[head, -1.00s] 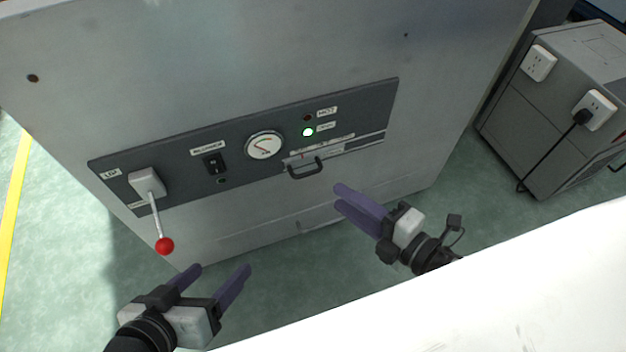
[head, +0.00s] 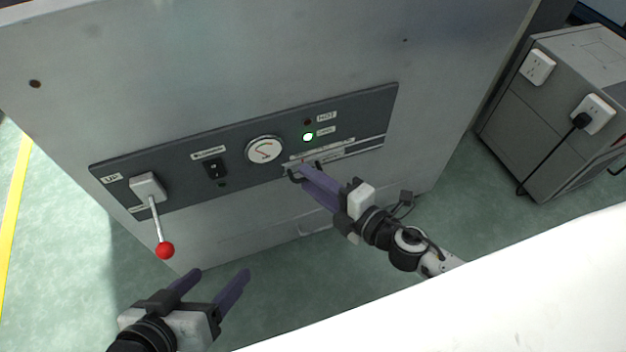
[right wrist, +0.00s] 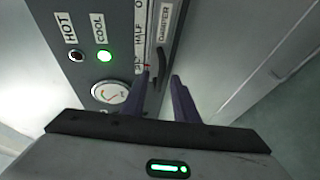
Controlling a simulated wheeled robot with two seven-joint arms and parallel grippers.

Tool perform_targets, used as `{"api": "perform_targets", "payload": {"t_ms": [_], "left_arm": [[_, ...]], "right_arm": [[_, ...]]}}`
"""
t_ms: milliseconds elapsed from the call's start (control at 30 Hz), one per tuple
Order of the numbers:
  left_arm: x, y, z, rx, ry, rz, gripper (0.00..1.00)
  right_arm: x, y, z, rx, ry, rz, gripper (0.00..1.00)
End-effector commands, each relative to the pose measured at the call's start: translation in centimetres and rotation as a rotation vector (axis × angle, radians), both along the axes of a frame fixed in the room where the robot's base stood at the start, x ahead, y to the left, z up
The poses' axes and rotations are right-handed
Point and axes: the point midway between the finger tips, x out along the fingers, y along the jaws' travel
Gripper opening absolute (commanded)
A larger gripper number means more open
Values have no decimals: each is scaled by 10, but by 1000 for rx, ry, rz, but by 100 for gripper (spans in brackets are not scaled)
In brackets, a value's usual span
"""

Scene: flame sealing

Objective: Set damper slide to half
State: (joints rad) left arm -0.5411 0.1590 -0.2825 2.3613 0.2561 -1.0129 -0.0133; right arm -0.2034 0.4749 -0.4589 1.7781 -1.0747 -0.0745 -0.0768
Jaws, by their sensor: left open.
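The damper slide's dark handle (head: 292,175) is on the lower right of the dark control panel, partly hidden behind my right gripper. In the right wrist view the handle (right wrist: 164,45) runs beside the DAMPER label and a scale marked HALF (right wrist: 138,38). A small red mark shows near the scale's lower end there. My right gripper (head: 304,170) has its purple fingertips at the handle. In the right wrist view its fingers (right wrist: 161,74) are apart, with the handle's near end between or just beyond the tips; contact is unclear. My left gripper (head: 217,274) is open and empty, low at the left.
The panel (head: 240,180) also carries a red-knobbed lever (head: 165,250), a black switch (head: 214,168), a round gauge (head: 264,150) and a lit green COOL lamp (head: 308,137). A grey box with sockets (head: 560,110) stands at right. A white surface (head: 480,300) fills the lower right.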

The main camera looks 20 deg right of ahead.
Motion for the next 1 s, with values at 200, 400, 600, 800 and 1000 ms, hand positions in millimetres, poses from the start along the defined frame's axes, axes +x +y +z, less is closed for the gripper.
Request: {"api": "perform_targets", "payload": {"t_ms": [200, 400, 600, 800, 1000], "left_arm": [[0, 0, 0, 0, 0, 0, 68], [0, 0, 0, 0, 0, 0, 68], [0, 0, 0, -1, 0, -1, 68], [0, 0, 0, -1, 0, -1, 68], [0, 0, 0, -1, -1, 0, 68]], "right_arm": [[0, 0, 0, 1, 0, 0, 5], [0, 0, 0, 1, 0, 0, 0], [0, 0, 0, 1, 0, 0, 0], [0, 0, 0, 1, 0, 0, 0], [0, 0, 0, 1, 0, 0, 0]]}}
